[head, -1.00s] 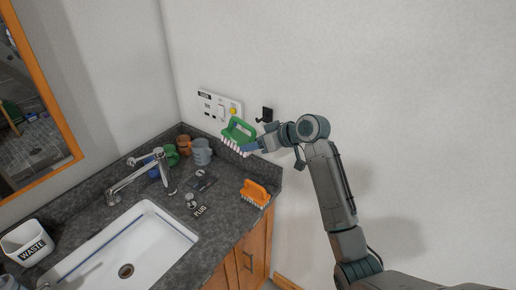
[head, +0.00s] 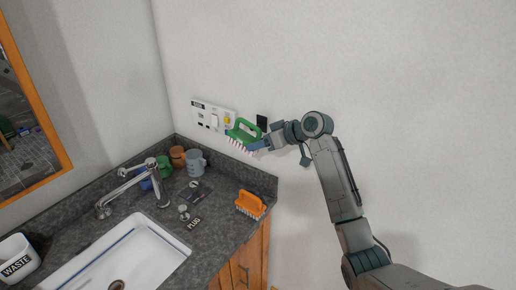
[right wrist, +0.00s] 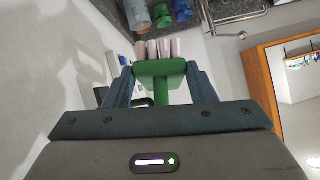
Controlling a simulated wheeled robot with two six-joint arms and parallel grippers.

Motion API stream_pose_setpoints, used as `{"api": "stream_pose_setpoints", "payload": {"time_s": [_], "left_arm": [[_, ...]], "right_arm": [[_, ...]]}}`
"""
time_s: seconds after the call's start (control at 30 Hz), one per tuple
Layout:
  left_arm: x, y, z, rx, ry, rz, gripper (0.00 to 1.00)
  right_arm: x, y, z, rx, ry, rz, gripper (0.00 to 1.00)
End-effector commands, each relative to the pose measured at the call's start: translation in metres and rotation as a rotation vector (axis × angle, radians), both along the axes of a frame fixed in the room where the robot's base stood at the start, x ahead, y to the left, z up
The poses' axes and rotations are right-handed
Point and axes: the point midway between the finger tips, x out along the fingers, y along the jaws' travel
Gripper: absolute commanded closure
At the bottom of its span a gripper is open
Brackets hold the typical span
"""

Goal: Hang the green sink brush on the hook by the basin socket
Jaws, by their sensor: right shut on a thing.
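The green sink brush (head: 243,131) has a green handle and pale bristles pointing down. My right gripper (head: 258,144) is shut on it and holds it in the air above the counter, in front of the wall by the socket. In the right wrist view the brush (right wrist: 160,68) sits between the two blue fingers (right wrist: 158,85), bristles away from the palm. The black hook (head: 262,121) is on the wall just behind and right of the brush, partly hidden by my gripper. The white basin socket panel (head: 211,117) is left of the brush. My left gripper is not in view.
An orange brush (head: 249,205) lies on the dark counter (head: 215,228) below. Several mugs, including a grey one (head: 196,162), stand in the back corner near the tap (head: 128,180). The sink (head: 130,255) and a waste bin (head: 18,258) are at left. The wall at right is bare.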

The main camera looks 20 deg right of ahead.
Motion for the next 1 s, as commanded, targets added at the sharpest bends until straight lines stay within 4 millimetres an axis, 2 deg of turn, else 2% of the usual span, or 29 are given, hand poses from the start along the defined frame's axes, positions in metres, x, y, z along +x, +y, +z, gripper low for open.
{"api": "stream_pose_setpoints", "payload": {"time_s": [0.4, 1.0], "left_arm": [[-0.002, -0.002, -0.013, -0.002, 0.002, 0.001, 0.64], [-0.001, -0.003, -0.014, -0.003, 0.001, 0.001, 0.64]], "right_arm": [[0.015, -0.020, -0.007, -0.003, 0.004, -0.004, 0.79], [0.020, -0.026, -0.012, -0.002, 0.002, -0.003, 0.79]]}}
